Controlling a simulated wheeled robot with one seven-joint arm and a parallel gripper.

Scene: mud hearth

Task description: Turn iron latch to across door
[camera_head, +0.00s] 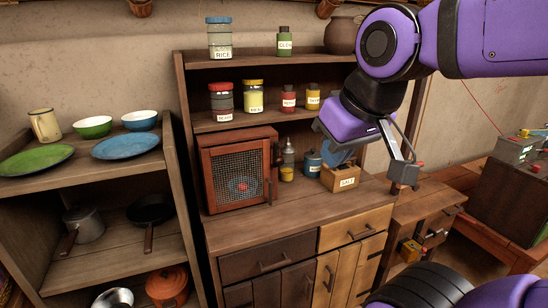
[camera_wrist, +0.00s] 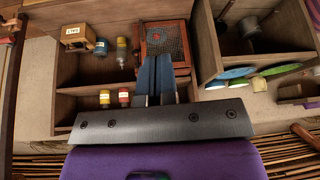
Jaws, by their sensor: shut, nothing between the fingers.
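A small red-brown wooden cabinet (camera_head: 240,142) with a wire-mesh door stands on the worktop. Its door is closed, and a round reddish-blue thing shows dimly behind the mesh. A dark narrow piece that looks like the iron latch (camera_head: 276,153) is at the door's right edge; it appears upright, but it is small. My gripper (camera_head: 336,158) is to the right of the cabinet, above the salt box, apart from the latch. In the wrist view, the blue fingers (camera_wrist: 155,78) are together and empty, and the mesh door (camera_wrist: 165,40) shows beyond them. The latch is unclear there.
A salt box (camera_head: 342,179), a blue tin (camera_head: 312,166) and small bottles stand right of the cabinet. Jars (camera_head: 221,101) fill the shelves above. A side shelf at left holds plates (camera_head: 126,146), bowls and pans. The worktop's front strip is clear.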

